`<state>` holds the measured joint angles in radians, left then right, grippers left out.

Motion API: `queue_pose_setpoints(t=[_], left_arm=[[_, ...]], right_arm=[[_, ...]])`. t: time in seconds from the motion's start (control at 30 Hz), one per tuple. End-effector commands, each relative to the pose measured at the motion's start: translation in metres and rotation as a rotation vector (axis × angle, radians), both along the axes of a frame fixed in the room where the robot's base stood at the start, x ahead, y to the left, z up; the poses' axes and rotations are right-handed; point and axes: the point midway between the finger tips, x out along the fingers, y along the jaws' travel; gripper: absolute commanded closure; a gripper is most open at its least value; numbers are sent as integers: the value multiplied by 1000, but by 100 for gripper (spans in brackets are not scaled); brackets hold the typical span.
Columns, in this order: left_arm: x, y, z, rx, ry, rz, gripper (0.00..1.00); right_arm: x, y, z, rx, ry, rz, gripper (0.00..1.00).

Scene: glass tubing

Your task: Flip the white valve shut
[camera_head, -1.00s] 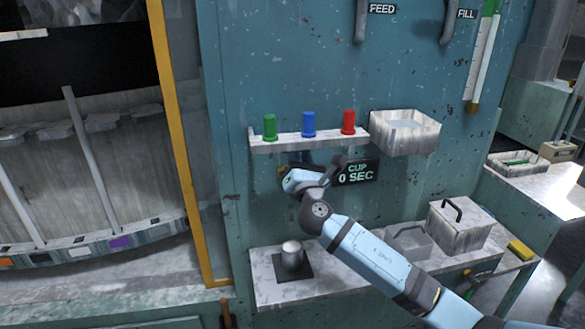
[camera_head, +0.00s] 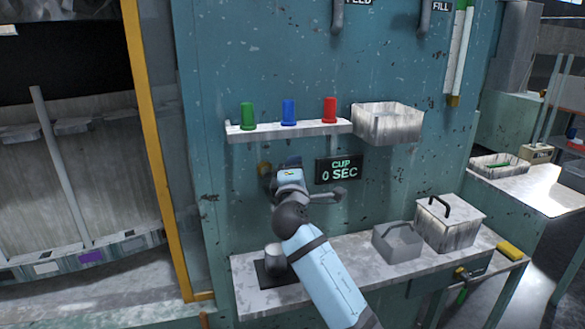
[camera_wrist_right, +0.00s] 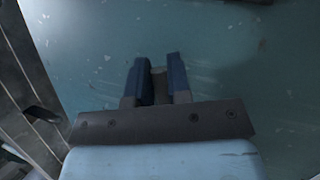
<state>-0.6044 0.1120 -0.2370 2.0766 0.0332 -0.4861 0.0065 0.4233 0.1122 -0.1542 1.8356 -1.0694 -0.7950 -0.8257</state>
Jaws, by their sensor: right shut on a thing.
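My right gripper (camera_head: 277,168) is at the teal wall, under the shelf and left of the CUP 0 SEC display (camera_head: 338,169). In the right wrist view its two dark blue fingers (camera_wrist_right: 159,80) are shut on a small greyish piece (camera_wrist_right: 159,84), which I take to be the white valve's handle. The fingers hide most of it, and its white colour and angle cannot be made out. A metal cup (camera_head: 275,254) stands upright on a dark pad (camera_head: 268,278) below the gripper. My left gripper is not in view.
A shelf (camera_head: 236,134) above the gripper holds green (camera_head: 247,116), blue (camera_head: 289,112) and red (camera_head: 330,110) pieces, with a pale bin (camera_head: 388,123) beside it.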

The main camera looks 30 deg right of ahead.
Motion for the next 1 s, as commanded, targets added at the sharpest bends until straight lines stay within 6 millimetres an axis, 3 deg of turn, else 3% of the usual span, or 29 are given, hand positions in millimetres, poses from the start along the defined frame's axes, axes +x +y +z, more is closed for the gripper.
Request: queue_pose_setpoints(t=[0.4,1.0], left_arm=[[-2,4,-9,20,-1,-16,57],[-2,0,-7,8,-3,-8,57]], right_arm=[[0,-2,-15,215,-46,0,100],[0,-2,-18,256,-55,0,100]])
